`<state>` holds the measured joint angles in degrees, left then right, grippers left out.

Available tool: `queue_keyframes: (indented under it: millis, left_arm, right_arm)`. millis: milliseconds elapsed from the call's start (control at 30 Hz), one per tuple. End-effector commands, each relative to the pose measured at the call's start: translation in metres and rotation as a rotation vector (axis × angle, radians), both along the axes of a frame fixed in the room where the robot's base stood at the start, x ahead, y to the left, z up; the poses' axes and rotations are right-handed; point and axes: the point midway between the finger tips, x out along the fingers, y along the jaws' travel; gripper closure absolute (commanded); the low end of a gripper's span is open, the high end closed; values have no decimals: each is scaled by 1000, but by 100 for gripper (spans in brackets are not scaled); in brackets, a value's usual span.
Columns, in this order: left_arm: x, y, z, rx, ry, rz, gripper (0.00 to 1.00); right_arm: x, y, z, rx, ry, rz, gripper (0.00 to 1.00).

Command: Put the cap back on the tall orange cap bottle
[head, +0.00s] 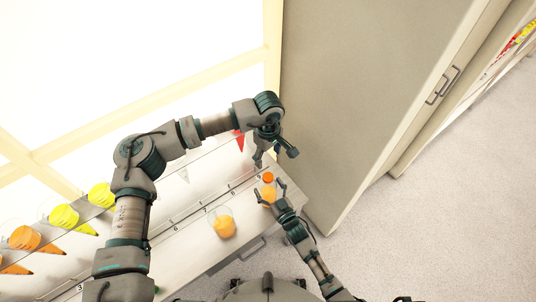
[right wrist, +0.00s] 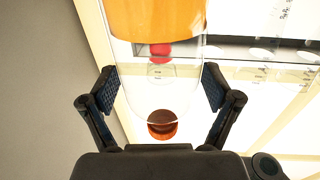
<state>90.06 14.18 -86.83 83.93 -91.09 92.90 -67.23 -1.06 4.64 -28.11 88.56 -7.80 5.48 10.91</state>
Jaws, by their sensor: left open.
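The tall bottle (head: 268,194) with orange contents stands near the right end of the counter, with an orange cap (head: 268,177) at its top end in the head view. In the right wrist view its clear wall (right wrist: 160,85) fills the space between my right fingers, and the orange-brown cap (right wrist: 162,126) shows at its lower end. Whether the cap is seated or loose is unclear. My right gripper (head: 270,190) is around the bottle; I cannot tell whether its pads press on it. My left gripper (head: 262,158) is open, just above and behind the bottle, partly hidden by its own wrist.
A clear beaker with orange juice (head: 222,224) stands on the counter left of the bottle. A tall cabinet panel (head: 350,100) rises close on the right. Open floor (head: 460,220) lies beyond.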

Motion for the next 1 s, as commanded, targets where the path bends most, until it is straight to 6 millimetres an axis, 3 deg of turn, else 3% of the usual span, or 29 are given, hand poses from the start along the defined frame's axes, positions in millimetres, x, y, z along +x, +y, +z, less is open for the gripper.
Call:
queue_keyframes:
  millis: [467, 800, 1000]
  left_arm:
    - [0, 0, 0, 0, 0, 0, 29]
    - [0, 0, 0, 0, 0, 0, 29]
    - [0, 0, -1, 0, 0, 0, 29]
  right_arm:
    - [-8, -5, -1, 0, 1, 0, 1]
    - [-68, -38, -2, -1, 4, 0, 1]
    - [-94, -53, -2, -1, 3, 0, 1]
